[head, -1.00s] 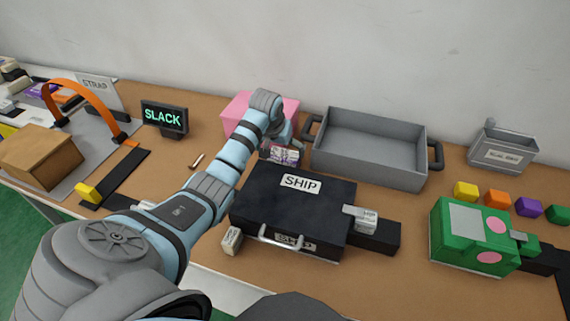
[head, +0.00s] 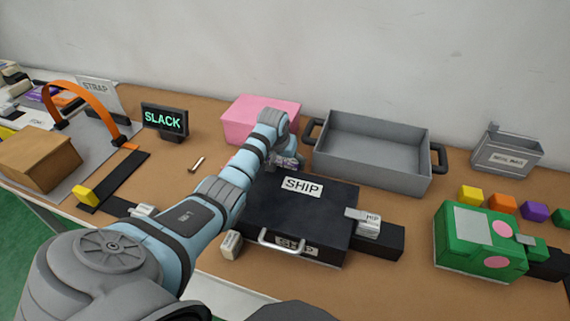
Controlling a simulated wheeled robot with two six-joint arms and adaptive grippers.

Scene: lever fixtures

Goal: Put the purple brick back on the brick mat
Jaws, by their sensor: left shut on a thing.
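A purple block (head: 535,211) sits at the right of the table in a row with yellow, orange and green blocks. My left gripper (head: 283,158) is beyond the black SHIP case, between the pink box and the grey tray. I cannot make out a brick mat for certain. My right gripper is not in view.
The black SHIP case (head: 300,210) lies in front of the gripper. The pink box (head: 240,125) stands behind it, the grey tray (head: 370,170) to its right. A green case (head: 465,250) and grey bin (head: 507,157) are farther right. The SLACK sign (head: 163,120) stands left.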

